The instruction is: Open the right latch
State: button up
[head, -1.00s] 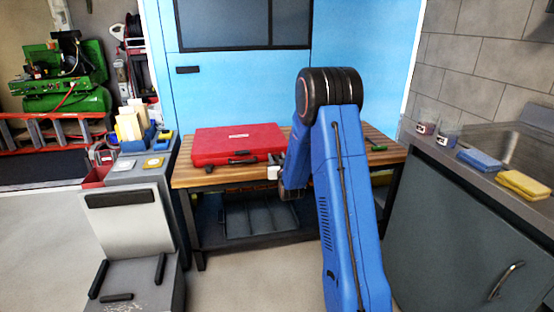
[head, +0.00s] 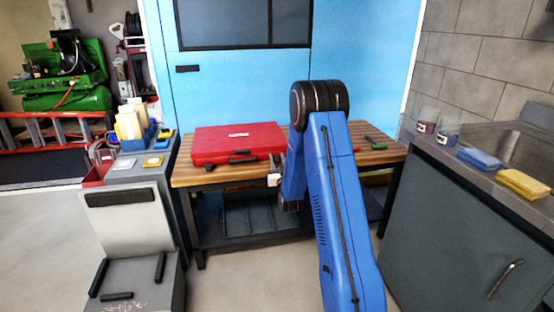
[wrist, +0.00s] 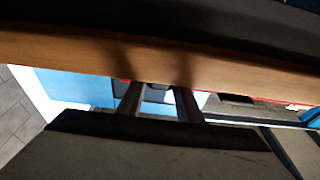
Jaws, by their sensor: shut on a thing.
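The red case (head: 238,143) lies shut on the wooden workbench (head: 222,179). Its dark handle (head: 242,160) and left latch (head: 209,166) show on the front side. The right latch is at the front right corner, largely hidden by my gripper and arm in the head view. My gripper (wrist: 158,95) is at that corner, by the bench's front edge. In the wrist view its two fingers are close together, with a small dark piece between their tips, which I take to be the right latch.
A green-handled tool (head: 375,141) lies at the bench's right. A grey cabinet (head: 140,173) stands at the left.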

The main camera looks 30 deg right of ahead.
dwell(0.4)
jog(key=o, duration=0.7)
jog(key=shift+o, duration=0.2)
jog(key=v, duration=1.7)
jog(key=shift+s+f, duration=0.2)
jog(key=shift+f, duration=0.15)
